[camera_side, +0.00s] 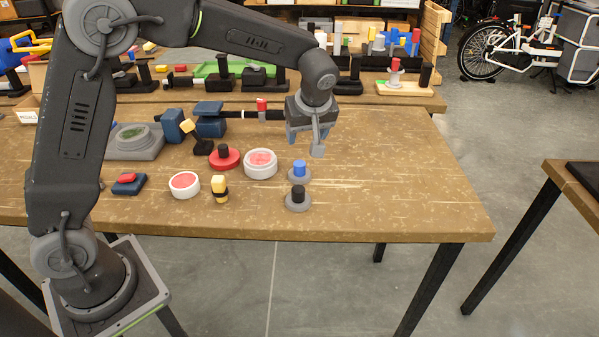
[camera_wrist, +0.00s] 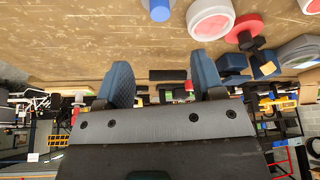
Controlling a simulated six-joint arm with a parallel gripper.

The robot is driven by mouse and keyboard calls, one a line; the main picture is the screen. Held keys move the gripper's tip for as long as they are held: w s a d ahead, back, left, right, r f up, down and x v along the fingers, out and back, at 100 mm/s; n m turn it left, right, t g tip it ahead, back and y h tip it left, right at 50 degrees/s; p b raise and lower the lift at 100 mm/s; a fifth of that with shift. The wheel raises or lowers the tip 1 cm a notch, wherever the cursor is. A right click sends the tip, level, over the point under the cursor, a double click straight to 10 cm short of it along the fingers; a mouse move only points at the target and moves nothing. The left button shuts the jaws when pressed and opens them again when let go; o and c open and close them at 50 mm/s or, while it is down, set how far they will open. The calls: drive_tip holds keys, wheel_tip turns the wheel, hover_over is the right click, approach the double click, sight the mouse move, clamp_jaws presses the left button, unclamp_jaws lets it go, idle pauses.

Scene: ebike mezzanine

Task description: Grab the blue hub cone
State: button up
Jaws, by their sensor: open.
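The blue hub cone (camera_side: 299,167) is a small blue cylinder standing upright on a round grey base on the wooden table (camera_side: 400,200). In the wrist view the blue hub cone (camera_wrist: 158,9) shows only partly, cut by the top edge. My gripper (camera_side: 305,143) is above the table, beyond and above the cone in the side view, not touching it. In the wrist view my gripper (camera_wrist: 160,78) shows two blue padded fingers well apart with nothing between them.
A black cone on a grey base (camera_side: 298,199) stands just in front of the blue one. To the left are a white round container with a red top (camera_side: 261,163), a red disc with a black knob (camera_side: 224,157) and a yellow piece (camera_side: 220,189). The table's right side is clear.

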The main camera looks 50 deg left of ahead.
sight(300, 164)
drive_tip(key=x, duration=1.3)
drive_tip(key=shift+f, duration=0.35)
drive_tip(key=shift+c, duration=0.4)
drive_tip(key=c, duration=0.9)
